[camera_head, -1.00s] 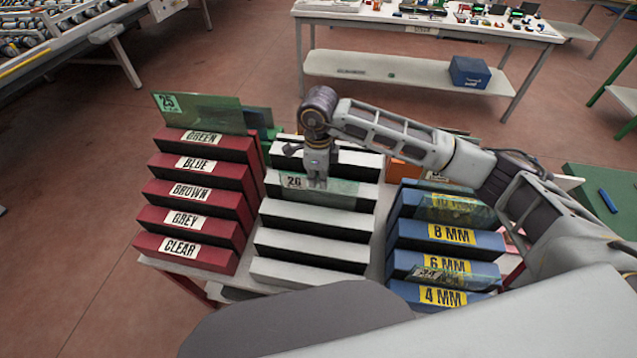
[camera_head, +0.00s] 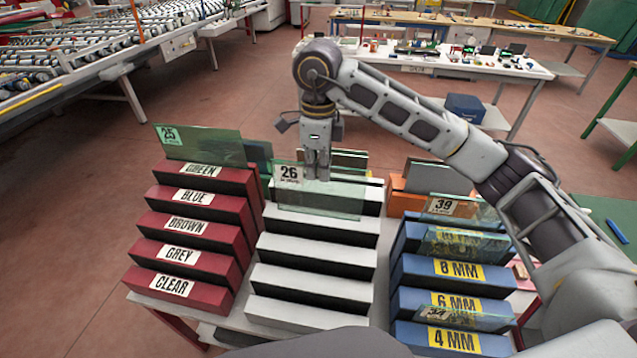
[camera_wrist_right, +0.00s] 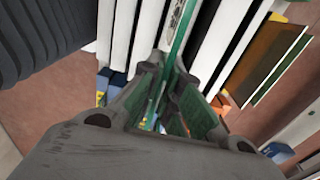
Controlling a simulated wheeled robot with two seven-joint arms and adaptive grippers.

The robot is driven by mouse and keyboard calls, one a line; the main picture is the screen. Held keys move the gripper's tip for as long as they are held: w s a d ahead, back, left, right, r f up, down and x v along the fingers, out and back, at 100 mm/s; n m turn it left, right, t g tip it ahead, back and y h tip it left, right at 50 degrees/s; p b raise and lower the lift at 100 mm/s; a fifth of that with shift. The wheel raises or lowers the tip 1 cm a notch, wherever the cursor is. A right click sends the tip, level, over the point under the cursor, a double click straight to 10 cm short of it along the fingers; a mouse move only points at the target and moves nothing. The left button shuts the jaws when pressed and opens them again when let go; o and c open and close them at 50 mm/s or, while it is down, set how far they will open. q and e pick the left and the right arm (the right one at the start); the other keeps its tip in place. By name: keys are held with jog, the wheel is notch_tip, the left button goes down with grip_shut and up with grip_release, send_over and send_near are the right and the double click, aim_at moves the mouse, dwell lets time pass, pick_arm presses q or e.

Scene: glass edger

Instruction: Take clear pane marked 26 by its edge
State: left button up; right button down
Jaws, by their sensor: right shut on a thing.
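The clear pane marked 26 (camera_head: 345,202) is a see-through, green-tinted sheet with a white label at its upper left. It stands upright in front of the upper white steps of the middle rack (camera_head: 315,255). My right gripper (camera_head: 317,176) points down and is shut on the pane's top edge. In the right wrist view the pane shows as a thin green line (camera_wrist_right: 182,30) running up from between the fingers (camera_wrist_right: 172,85). My left gripper is not in view.
A red rack (camera_head: 205,225) at left holds a green pane marked 25 (camera_head: 205,146). A blue rack (camera_head: 450,293) at right holds panes, including ones marked 39 (camera_head: 462,208) and 34 (camera_head: 447,313). Benches and a roller conveyor (camera_head: 95,60) stand behind.

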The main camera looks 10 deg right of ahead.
jog(key=shift+r, duration=0.9)
